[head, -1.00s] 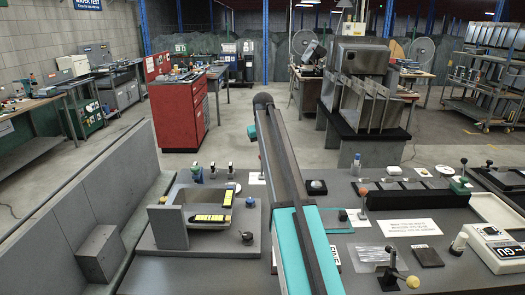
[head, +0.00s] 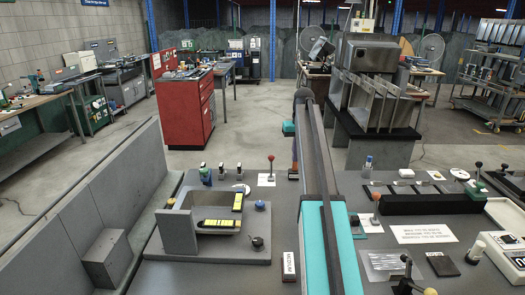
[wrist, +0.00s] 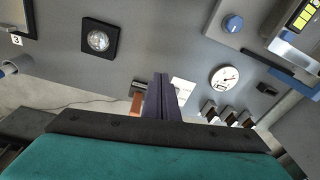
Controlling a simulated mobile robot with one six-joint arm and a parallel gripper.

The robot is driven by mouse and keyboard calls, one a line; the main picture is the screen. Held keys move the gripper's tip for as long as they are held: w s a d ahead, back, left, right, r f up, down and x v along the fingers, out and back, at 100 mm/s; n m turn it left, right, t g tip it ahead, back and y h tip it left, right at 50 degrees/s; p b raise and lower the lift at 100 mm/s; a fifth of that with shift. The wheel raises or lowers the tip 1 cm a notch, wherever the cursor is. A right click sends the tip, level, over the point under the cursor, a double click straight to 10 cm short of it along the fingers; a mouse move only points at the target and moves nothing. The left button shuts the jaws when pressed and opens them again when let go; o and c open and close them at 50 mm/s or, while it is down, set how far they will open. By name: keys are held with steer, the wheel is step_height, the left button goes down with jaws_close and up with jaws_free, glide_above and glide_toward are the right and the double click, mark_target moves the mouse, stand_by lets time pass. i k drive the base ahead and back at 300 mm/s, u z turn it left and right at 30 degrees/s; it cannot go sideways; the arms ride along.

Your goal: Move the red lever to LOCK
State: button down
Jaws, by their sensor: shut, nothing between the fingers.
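A lever with a red ball knob (head: 271,159) stands near the back edge of the bench in the head view, with its stem rising from a white plate (head: 264,181). The plate's lettering is too small to read. My gripper (wrist: 163,92) shows in the wrist view with its fingers together and empty. The white plate (wrist: 183,92) is just right of the fingers there, and I cannot make out the lever knob in that view. In the head view my gripper is just right of the lever, mostly hidden by my arm.
A gauge (wrist: 225,77) and several small switches (wrist: 230,117) lie right of the fingers in the wrist view. An orange-brown block (wrist: 137,104) is close on their left. Another orange-red knob (head: 375,196) stands right of my arm. A grey tray (head: 180,232) is at left.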

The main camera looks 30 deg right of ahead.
mark_target(271, 158)
steer(key=i, duration=0.85)
steer(key=z, duration=0.05)
